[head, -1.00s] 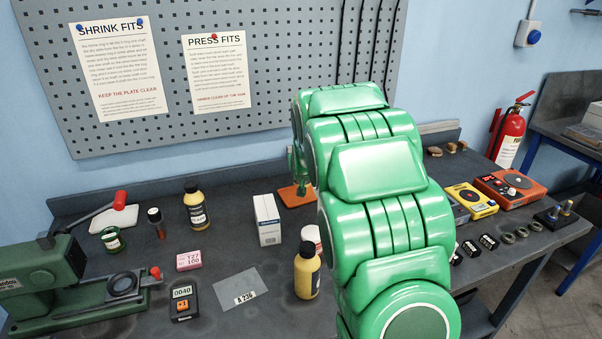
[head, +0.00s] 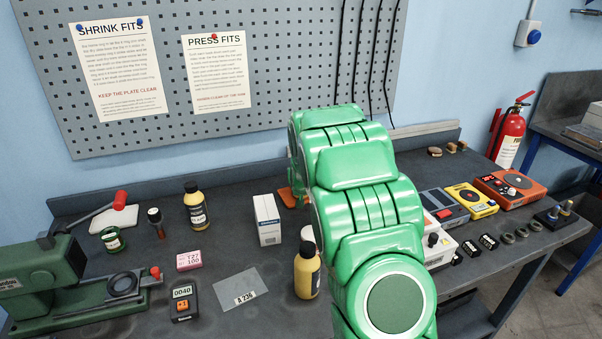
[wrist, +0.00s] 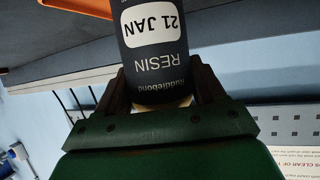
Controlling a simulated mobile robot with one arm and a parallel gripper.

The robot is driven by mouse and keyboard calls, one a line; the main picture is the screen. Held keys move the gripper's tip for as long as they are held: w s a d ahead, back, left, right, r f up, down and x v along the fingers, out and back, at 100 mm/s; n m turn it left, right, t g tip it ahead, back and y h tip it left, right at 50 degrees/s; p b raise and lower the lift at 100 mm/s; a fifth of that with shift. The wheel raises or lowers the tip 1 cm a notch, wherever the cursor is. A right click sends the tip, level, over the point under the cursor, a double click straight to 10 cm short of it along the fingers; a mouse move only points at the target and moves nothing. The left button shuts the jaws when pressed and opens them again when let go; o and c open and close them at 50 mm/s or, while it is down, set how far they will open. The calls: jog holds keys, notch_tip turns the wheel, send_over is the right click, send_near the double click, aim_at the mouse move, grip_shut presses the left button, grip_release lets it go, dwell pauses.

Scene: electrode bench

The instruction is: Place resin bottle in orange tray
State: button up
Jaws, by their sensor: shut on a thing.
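My gripper (wrist: 155,100) is shut on the resin bottle (wrist: 153,45), which has a dark label reading RESIN and 21 JAN. The orange tray (wrist: 85,6) shows at the top left of the wrist view, beyond the bottle. In the head view the orange tray (head: 287,198) is mostly hidden behind my green arm. My gripper and the bottle are hidden there too. I cannot tell whether the bottle touches the tray.
A white box (head: 267,220) stands left of my arm. A yellow bottle (head: 307,273) stands at the front by my arm, another (head: 195,205) further back left. A press (head: 60,285) is at the left.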

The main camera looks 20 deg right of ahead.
dwell(0.3)
jog(key=o, duration=1.6)
jog(key=shift+f, duration=0.1)
jog(key=s+a+r+g, duration=0.2)
jog(key=s+a, duration=0.2)
jog(key=s, duration=0.8)
jog(key=s+a+r+n+g+y, duration=0.1)
jog(key=s+a+r+g, duration=0.2)
jog(key=s, duration=0.9)
jog(key=s+a+r+g+y, duration=0.1)
jog(key=s+a, duration=0.5)
jog(key=s, duration=0.6)
notch_tip(320, 180, up, 2)
jog(key=shift+s+a+r+n+g, duration=0.1)
jog(key=shift+r+n+g, duration=0.15)
jog(key=shift+g, duration=0.65)
jog(key=s+a+r+g, duration=0.1)
jog(key=s+g, duration=0.1)
jog(key=s, duration=0.7)
jog(key=s+a+r+n+g, duration=0.1)
jog(key=s+g, duration=0.1)
jog(key=s, duration=0.6)
jog(key=s+a+r+g+y, duration=0.1)
jog(key=s+g, duration=0.1)
jog(key=s, duration=0.7)
jog(key=shift+s+a+r+n, duration=0.1)
jog(key=shift+s+a+n, duration=0.15)
jog(key=shift+s+a, duration=0.1)
